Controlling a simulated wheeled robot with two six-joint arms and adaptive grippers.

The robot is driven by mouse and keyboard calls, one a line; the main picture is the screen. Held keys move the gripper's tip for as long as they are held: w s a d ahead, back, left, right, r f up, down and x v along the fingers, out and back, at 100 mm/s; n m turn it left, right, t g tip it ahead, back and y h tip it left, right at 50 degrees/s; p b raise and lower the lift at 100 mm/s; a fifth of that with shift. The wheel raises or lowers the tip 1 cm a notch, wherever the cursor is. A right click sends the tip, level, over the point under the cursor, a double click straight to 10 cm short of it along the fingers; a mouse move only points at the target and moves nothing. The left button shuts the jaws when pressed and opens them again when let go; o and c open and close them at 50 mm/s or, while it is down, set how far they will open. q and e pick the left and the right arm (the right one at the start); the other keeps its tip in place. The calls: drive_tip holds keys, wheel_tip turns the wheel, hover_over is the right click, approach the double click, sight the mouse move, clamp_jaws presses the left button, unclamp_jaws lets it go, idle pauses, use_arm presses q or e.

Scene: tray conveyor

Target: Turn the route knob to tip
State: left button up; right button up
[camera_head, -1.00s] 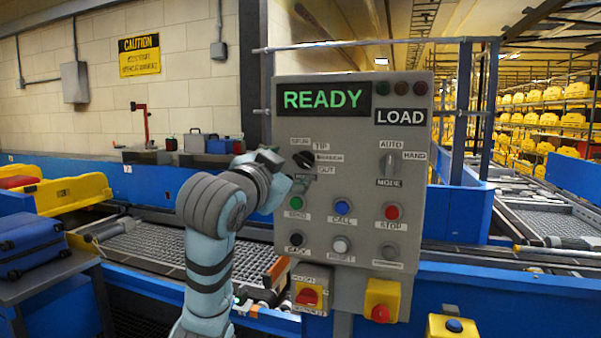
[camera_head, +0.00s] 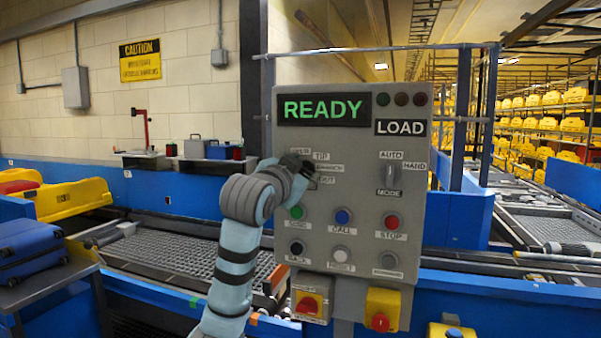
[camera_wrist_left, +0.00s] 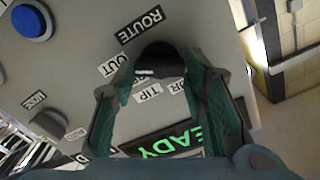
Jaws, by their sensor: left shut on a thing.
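The route knob (camera_wrist_left: 160,57) is a dark round knob on the grey control panel (camera_head: 355,270). In the left wrist view it sits between the two green-padded fingers of my left gripper (camera_wrist_left: 162,76), which is shut on it. A small light mark shows on the knob, but I cannot tell which label it points at. The TIP label (camera_wrist_left: 148,93), OUT label (camera_wrist_left: 113,65) and ROUTE label (camera_wrist_left: 140,25) are around it. In the head view my left gripper (camera_head: 303,170) covers the knob; the TIP label (camera_head: 321,156) shows beside it. My right gripper is out of view.
The display reads READY (camera_head: 322,109) and LOAD (camera_head: 401,128). A mode knob (camera_head: 390,176) is at the right.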

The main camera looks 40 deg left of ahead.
use_arm(q)
drive_tip(key=shift+n, duration=0.3)
drive_tip(key=n, duration=0.3)
drive_tip(key=shift+a, duration=0.1)
drive_tip(key=n, duration=0.4)
drive_tip(key=shift+b, duration=0.3)
drive_tip(key=n+b, duration=0.1)
drive_tip(key=n, duration=0.2)
drive_tip(key=shift+a+n, duration=0.1)
drive_tip(key=shift+n, duration=0.2)
drive_tip(key=shift+f+n+b, duration=0.1)
drive_tip(key=shift+n+b, duration=0.7)
drive_tip(key=shift+n, duration=1.5)
drive_tip(key=o, duration=1.2)
drive_tip(key=shift+c, duration=0.2)
drive_tip(key=shift+s, duration=0.1)
